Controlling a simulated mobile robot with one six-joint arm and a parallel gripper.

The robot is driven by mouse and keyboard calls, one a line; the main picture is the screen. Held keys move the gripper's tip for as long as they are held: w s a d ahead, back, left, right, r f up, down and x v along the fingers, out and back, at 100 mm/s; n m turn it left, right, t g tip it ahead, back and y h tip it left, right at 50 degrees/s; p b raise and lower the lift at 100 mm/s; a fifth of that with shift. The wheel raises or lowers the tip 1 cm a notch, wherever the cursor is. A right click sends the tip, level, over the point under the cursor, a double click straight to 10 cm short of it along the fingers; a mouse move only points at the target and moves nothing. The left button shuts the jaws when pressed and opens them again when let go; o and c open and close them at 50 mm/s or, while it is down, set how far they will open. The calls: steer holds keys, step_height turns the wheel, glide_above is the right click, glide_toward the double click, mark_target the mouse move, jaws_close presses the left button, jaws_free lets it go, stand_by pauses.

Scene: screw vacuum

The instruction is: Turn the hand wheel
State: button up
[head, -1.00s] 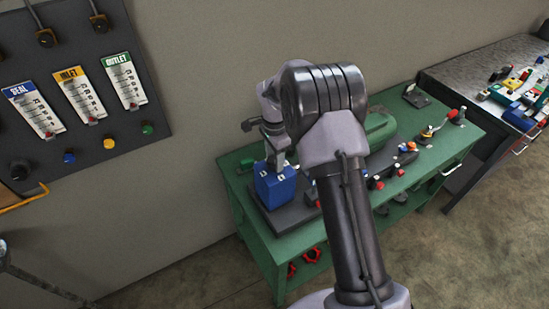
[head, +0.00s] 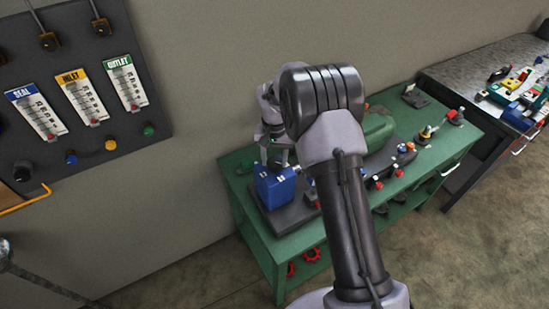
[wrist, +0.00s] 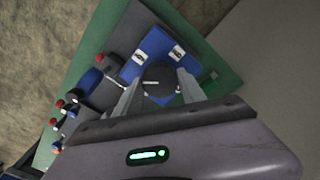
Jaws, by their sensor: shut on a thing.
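The hand wheel shows in the wrist view as a dark round knob (wrist: 158,80) with a light line on it, on top of a blue box (wrist: 131,66). My gripper (wrist: 158,84) has one finger on each side of the knob and is shut on it. In the head view the blue box (head: 275,188) stands at the left end of the green bench, with my gripper (head: 275,163) above it. The knob is hidden there by my gripper.
The green bench (head: 235,182) carries a green rounded machine (head: 378,132) and several small red-topped fittings. A wall panel (head: 150,100) with SEAL, INLET and OUTLET gauges hangs at left. A second workbench (head: 480,62) stands at right.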

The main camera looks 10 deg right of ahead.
steer(key=n+p, duration=0.1)
steer(key=n, duration=0.3)
steer(key=shift+r+n, duration=0.1)
steer(key=shift+n, duration=0.2)
steer(key=n, duration=0.3)
steer(key=shift+n+p, duration=0.3)
steer(key=shift+p, duration=0.05)
steer(key=n+p, duration=0.1)
steer(key=n, duration=0.7)
steer(key=shift+p, duration=0.4)
steer(key=n+p, duration=0.1)
steer(key=n, duration=0.5)
steer(key=shift+w, duration=0.1)
steer(key=n+p, duration=0.1)
steer(key=n, duration=0.4)
steer(key=shift+n, duration=0.4)
steer(key=o, duration=1.4)
steer(key=shift+c, duration=0.2)
